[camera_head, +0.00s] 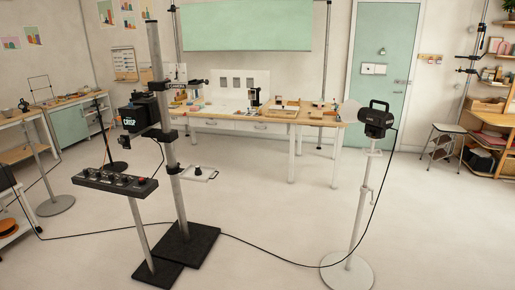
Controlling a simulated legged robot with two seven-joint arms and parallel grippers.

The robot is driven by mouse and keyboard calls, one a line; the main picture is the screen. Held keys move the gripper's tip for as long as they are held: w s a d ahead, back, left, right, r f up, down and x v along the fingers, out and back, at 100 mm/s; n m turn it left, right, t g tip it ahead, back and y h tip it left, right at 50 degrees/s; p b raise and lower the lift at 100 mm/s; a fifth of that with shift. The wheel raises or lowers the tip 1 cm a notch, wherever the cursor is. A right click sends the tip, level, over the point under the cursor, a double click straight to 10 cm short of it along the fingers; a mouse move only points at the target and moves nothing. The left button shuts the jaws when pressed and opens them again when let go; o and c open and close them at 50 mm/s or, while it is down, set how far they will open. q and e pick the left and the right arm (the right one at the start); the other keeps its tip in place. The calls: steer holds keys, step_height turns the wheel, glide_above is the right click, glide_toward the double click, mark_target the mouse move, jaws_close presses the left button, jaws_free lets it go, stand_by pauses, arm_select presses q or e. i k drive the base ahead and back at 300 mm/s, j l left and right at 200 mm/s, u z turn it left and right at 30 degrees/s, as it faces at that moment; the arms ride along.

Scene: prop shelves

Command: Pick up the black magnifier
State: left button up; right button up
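I cannot make out the black magnifier for certain. A small dark object (23,105) sits on the left wooden table (14,118), but it is too small to identify. Several small items lie on the long workbench (262,122) at the back, also too small to tell apart. Neither of my grippers shows in the head view.
A tall post (172,130) with a black device stands on a black base (178,248), with a control panel (115,182) beside it. A black lamp (376,120) stands on a round-based stand (347,270) at right. Cables cross the floor. The front right floor is clear.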

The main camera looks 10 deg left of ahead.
mark_target(198, 172)
steer(key=i+j+u, duration=0.2)
steer(key=i+u, duration=0.15)
steer(key=i, duration=0.4)
steer(key=i+u, duration=0.35)
steer(key=i, duration=0.4)
steer(key=i+u, duration=0.2)
steer(key=u, duration=0.2)
steer(key=i+l+u, duration=0.15)
steer(key=u, duration=0.25)
steer(key=i+l+u, duration=0.15)
steer(key=i+l, duration=0.45)
steer(key=i+l+u, duration=0.15)
steer(key=i+l, duration=0.45)
steer(key=i+l+u, duration=0.15)
steer(key=i+l, duration=0.4)
steer(key=l, duration=0.2)
